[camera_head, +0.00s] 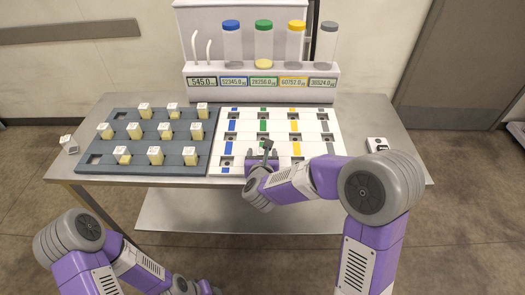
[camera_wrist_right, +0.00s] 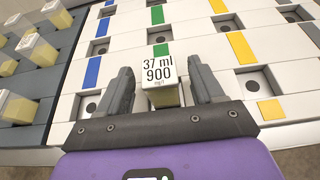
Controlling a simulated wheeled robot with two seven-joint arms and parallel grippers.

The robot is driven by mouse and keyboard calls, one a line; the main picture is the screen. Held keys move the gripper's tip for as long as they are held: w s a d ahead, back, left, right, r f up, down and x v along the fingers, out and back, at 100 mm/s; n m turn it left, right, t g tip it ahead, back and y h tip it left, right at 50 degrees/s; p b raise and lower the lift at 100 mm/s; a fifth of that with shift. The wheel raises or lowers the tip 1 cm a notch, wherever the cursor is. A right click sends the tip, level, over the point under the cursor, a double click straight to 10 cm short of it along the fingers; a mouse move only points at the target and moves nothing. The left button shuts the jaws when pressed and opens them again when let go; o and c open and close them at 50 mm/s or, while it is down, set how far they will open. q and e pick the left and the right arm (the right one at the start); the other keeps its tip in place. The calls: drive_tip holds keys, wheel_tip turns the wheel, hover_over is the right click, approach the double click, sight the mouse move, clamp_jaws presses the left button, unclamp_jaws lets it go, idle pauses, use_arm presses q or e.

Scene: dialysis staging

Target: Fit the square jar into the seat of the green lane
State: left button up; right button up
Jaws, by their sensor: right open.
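The square jar (camera_wrist_right: 160,78) has a white lid reading 37 ml 900 and a pale yellow body. It stands upright between the fingers of my open right gripper (camera_wrist_right: 163,88), with a gap visible beside it. The jar is over the green lane (camera_wrist_right: 160,48), at the near end of the white lane board (camera_head: 280,110). Its base is hidden by the gripper, so I cannot tell whether it is fully down in the seat. The right gripper (camera_head: 263,155) also shows in the head view. My left gripper's fingers are out of view.
A blue-grey tray (camera_head: 110,171) with several white-lided jars lies left of the board. Behind stands a dispenser (camera_head: 262,78) with blue, green, yellow and grey capped cylinders. A small white device (camera_head: 377,145) lies at the table's right. A loose white item (camera_head: 68,145) is at the left edge.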

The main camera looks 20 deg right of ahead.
drive_tip(key=p+v, duration=0.1)
drive_tip(key=v, duration=0.8)
drive_tip(key=shift+s, duration=0.3)
drive_tip(key=shift+r, duration=0.1)
